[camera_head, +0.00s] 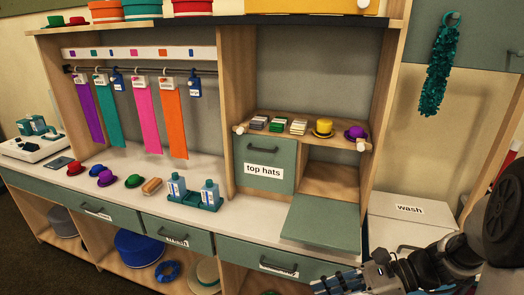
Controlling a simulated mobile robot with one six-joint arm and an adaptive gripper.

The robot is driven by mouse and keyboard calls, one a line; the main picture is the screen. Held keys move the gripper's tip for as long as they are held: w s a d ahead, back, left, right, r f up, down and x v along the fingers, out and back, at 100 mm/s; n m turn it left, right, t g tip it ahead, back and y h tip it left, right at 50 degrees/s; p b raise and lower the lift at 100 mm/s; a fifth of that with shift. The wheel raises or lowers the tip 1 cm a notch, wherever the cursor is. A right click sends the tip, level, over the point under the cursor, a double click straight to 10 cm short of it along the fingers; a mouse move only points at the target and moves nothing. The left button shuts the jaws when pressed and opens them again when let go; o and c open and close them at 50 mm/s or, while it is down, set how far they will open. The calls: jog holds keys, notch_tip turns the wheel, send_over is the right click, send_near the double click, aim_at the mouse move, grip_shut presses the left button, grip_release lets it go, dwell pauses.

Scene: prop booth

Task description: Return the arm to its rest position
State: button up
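My gripper (334,282) is at the bottom edge of the picture, right of centre, in front of the lower drawers. My dark arm reaches in from the right edge. The gripper is partly cut off by the frame, and I cannot tell whether its fingers are open or shut. No object shows clearly in it.
A booth counter (130,163) holds small hats, a bottle caddy (195,200) and a green panel (320,222). A "top hats" drawer (264,178) and a shelf with small hats stand above. A white "wash" bin (408,210) stands close behind my arm.

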jog(key=s+r+n+t+h, duration=0.2)
jog(key=s+r+n+h, duration=0.2)
jog(key=n, duration=0.6)
jog(key=s+r+n+t+h, duration=0.2)
jog(key=s+r+n+h, duration=0.3)
jog(key=s+n+h, duration=0.3)
jog(key=s+n, duration=0.1)
jog(key=n, duration=0.2)
jog(key=shift+s+d+r+h, duration=0.15)
jog(key=shift+s+d+h, duration=0.05)
jog(key=shift+d+h, duration=0.1)
jog(key=shift+a, duration=0.1)
